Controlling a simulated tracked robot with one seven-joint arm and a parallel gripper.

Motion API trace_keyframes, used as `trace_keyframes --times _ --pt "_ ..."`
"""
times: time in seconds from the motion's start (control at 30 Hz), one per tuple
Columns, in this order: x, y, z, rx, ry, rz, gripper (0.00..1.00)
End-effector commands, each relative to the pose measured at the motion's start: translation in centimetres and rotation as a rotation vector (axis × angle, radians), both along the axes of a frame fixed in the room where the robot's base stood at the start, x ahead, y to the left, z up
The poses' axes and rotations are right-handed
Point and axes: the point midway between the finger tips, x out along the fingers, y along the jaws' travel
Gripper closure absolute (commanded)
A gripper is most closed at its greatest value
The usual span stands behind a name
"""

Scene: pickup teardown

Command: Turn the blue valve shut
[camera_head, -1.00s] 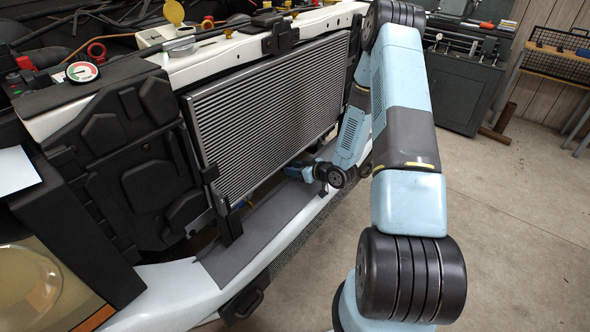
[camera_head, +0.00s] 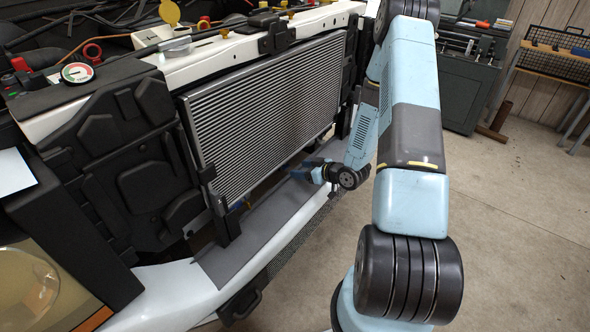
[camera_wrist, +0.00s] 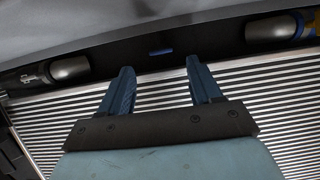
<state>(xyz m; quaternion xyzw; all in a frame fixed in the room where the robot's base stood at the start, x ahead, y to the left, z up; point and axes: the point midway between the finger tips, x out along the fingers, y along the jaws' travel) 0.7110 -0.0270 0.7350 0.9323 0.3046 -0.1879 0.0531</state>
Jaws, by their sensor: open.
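A small blue piece, apparently the blue valve (camera_wrist: 161,52), shows in the wrist view against a dark strip above the radiator fins. My gripper (camera_wrist: 159,63) has its two blue fingers apart and empty. In the picture the blue piece sits just beyond the fingertips, between their lines; I cannot tell the depth gap. In the head view, my gripper (camera_head: 304,171) is low at the radiator's bottom edge, over the grey panel. The valve cannot be made out there.
The finned radiator (camera_head: 265,110) stands beside my gripper. A grey panel (camera_head: 255,235) and white bumper lie below it. In the wrist view, metal pipe ends flank the blue piece at left (camera_wrist: 70,68) and right (camera_wrist: 270,29). Open floor (camera_head: 505,215) lies right.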

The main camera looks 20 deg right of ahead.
Motion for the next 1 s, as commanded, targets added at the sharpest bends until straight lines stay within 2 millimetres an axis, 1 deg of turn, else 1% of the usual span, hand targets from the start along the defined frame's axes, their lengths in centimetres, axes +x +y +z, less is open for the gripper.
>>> trace_keyframes --times 0.03,0.2,0.4,0.5,0.63,1.0 --pt "-0.8 -0.7 0.4 -0.001 0.002 -0.004 0.36" --pt "-3.3 -2.6 1.6 -0.001 0.002 -0.004 0.36" --pt "-5.5 -4.1 2.7 0.000 0.001 -0.001 0.36" --pt "-6.1 -4.6 3.0 0.000 0.001 -0.002 0.36" --pt "-6.5 -4.8 3.2 -0.001 0.001 0.000 0.36" --pt "-6.5 -4.8 3.2 0.000 0.001 0.000 0.36"
